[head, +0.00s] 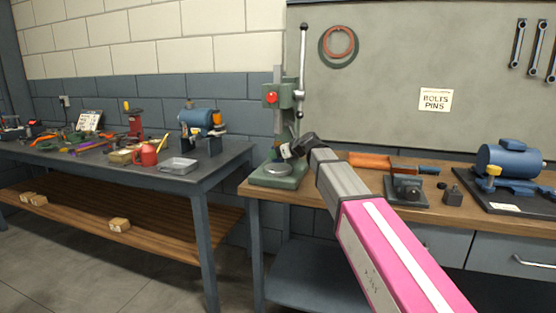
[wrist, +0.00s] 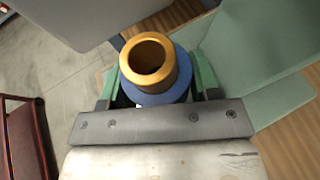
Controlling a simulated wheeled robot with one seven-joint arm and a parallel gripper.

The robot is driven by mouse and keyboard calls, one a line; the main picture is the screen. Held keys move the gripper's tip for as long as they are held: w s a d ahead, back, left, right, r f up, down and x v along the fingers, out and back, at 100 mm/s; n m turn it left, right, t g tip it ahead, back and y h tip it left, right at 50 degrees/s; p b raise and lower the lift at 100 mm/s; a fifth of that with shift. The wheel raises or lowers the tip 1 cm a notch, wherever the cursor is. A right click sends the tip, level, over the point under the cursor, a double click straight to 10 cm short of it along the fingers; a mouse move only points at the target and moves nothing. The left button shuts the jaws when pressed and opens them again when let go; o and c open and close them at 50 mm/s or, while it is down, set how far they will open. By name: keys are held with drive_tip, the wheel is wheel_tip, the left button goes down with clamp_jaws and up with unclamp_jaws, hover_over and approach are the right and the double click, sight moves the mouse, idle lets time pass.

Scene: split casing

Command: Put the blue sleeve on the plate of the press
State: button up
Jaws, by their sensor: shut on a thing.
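The press (head: 283,120) is a green machine with a red knob, at the left end of the right-hand bench. Its plate is a round silver disc (head: 278,169) on the green base, and it looks bare. My gripper (head: 289,151) is just above the plate, in front of the press column. In the wrist view, my gripper (wrist: 156,84) is shut on the blue sleeve (wrist: 160,98), a blue ring with a brass-coloured hollow cylinder projecting from it. The sleeve's lower part is hidden by my gripper. In the head view the sleeve cannot be clearly made out.
Green press parts (wrist: 265,60) fill the right of the wrist view, close to my gripper. On the bench right of the press are an orange block (head: 369,160), a dark fixture (head: 406,190) and a blue motor (head: 508,160). A cluttered second bench (head: 228,152) stands left, across a gap.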

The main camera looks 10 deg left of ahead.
drive_tip(key=shift+f, duration=1.15)
drive_tip(key=shift+f, duration=0.15)
drive_tip(key=o, duration=1.5)
drive_tip(key=v, duration=1.2)
